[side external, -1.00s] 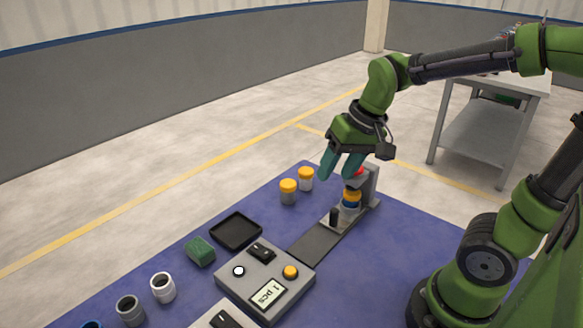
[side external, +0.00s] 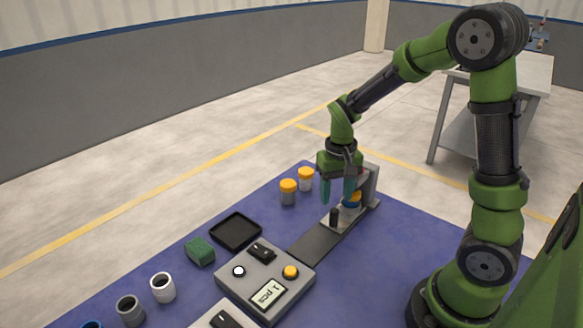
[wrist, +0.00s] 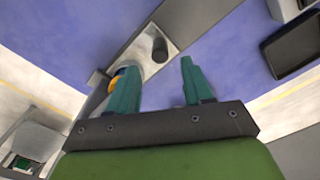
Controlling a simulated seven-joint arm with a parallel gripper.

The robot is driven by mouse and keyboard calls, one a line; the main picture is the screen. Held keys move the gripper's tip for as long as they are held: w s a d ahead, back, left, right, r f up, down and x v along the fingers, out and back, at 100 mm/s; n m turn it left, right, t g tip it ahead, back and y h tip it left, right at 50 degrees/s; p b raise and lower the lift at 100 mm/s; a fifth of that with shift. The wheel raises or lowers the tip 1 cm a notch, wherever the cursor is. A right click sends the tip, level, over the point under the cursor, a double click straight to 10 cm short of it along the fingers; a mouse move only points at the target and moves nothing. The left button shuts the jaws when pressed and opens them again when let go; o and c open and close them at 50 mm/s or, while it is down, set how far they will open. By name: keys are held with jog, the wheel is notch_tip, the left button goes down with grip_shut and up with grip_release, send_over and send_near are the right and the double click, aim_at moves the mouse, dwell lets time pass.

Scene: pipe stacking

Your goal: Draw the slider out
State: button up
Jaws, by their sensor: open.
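The slider (side external: 341,221) is a light grey plate on a dark flat rail (side external: 314,244), with an upright black knob (side external: 334,217) at its front end. The knob also shows in the wrist view (wrist: 160,47). A blue and yellow jar or pipe stack (side external: 351,205) stands on the slider behind the knob, partly hidden by a finger. My gripper (side external: 337,200) points down with its teal fingers apart, just above and behind the knob. In the wrist view my gripper (wrist: 157,72) is empty, and the knob appears ahead of the gap between its fingers.
A grey upright stand (side external: 371,183) is at the slider's rear. Two yellow-capped jars (side external: 288,192) stand to the left. A control box (side external: 265,281) with a yellow button lies in front of the rail. A black tray (side external: 235,231) and a green block (side external: 200,251) are further left.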

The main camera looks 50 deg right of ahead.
aim_at(335, 210)
notch_tip(335, 210, down, 7)
dwell(0.3)
grip_shut()
dwell(0.3)
